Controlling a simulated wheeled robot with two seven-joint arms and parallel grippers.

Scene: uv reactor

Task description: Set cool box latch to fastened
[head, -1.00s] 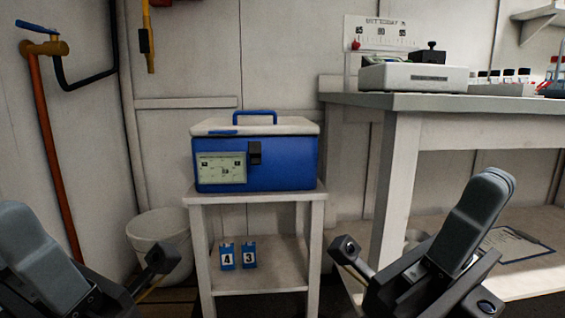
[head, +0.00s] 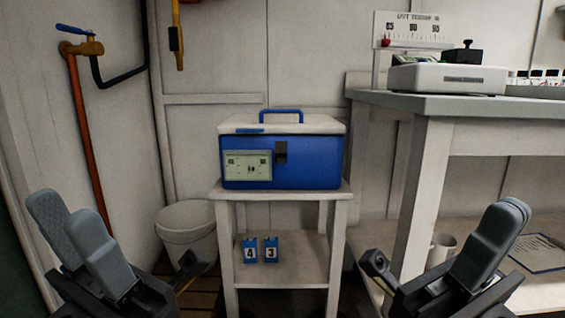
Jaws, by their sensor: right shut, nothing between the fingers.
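The cool box (head: 315,165) is blue with a white lid (head: 310,126) and a blue handle (head: 281,112) on top. It stands on a small white stand, and its lid looks closed. A small dark latch (head: 281,152) is on its front, just below the lid edge; I cannot tell whether it is fastened. My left gripper (head: 63,208) is at the lower left, its two grey fingers apart and empty, away from the box. My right gripper (head: 508,210) is at the lower right, shut and empty, also away from the box.
The white stand (head: 343,240) holds blue number cards (head: 260,250) on its lower shelf. A white bucket (head: 187,230) is left of it. A bench (head: 440,106) with a scale (head: 447,79) stands at right. A pipe with a blue-handled valve (head: 80,47) is at left.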

